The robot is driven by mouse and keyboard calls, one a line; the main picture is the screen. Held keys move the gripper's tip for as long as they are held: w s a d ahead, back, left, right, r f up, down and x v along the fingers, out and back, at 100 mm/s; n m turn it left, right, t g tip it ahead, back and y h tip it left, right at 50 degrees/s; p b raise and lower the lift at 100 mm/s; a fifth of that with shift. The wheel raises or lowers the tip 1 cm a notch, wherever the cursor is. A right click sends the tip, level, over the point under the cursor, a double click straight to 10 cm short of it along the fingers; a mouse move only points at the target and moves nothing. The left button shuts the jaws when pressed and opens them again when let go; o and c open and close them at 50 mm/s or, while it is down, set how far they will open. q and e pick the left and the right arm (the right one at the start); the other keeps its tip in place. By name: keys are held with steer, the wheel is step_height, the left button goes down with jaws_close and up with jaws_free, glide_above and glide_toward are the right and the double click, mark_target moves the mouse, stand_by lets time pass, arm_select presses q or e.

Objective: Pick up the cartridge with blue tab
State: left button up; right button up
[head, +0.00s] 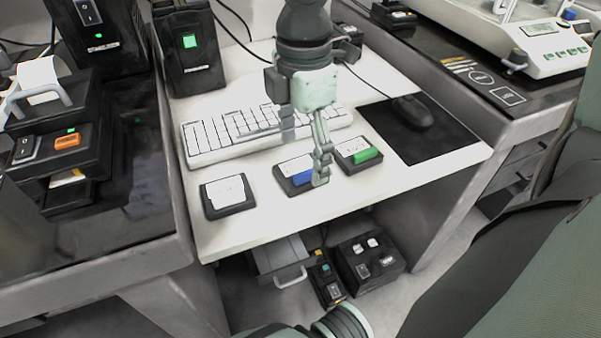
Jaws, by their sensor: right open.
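The cartridge with the blue tab (292,166) lies flat on the white desktop, in front of the keyboard. It is black with a white label, and its blue tab faces the front edge. My right gripper (320,175) points down over its right end, open, with its fingers lined up in view. The fingers cover part of the cartridge's right side; I cannot tell whether they touch it. My left gripper is not in view.
A cartridge with a green tab (352,150) lies close on the right. A white-labelled cartridge (228,195) lies to the left. Behind are a white keyboard (222,134) and, at right, a mouse (412,112) on a black mat (440,143). The front strip of the desktop (262,228) is clear.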

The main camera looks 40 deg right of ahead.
mark_target(301, 170)
steer(key=shift+f, duration=1.45)
steer(key=c, duration=1.3)
steer(key=shift+o, duration=0.2)
steer(key=shift+r, duration=0.15)
